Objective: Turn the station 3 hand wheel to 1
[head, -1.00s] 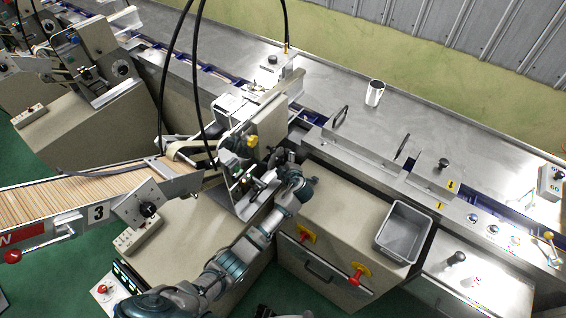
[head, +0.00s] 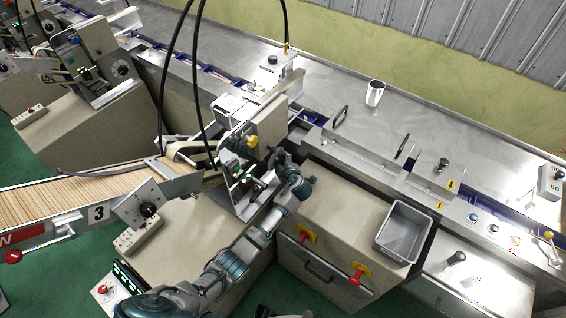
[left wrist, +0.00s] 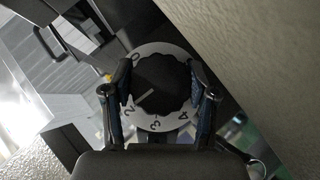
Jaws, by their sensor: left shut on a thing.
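The hand wheel (left wrist: 160,82) is a black scalloped knob on a white dial plate (left wrist: 166,49) in the left wrist view. Its white pointer line points to the lower left, close to the 2. The digits 0, 2, 3 and 4 show; the 1 is not visible, in the area by the left finger. My left gripper (left wrist: 160,80) is shut on the knob, one finger on each side. In the head view my left gripper (head: 280,160) is at the station machine (head: 266,130), and the knob is hidden there. My right gripper is not seen.
Black cables (head: 165,80) hang in front of the machine. A grey bin (head: 402,232) and red-and-yellow handles (head: 360,272) are to the right. A beige panel (left wrist: 255,60) lies close beside the wrist.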

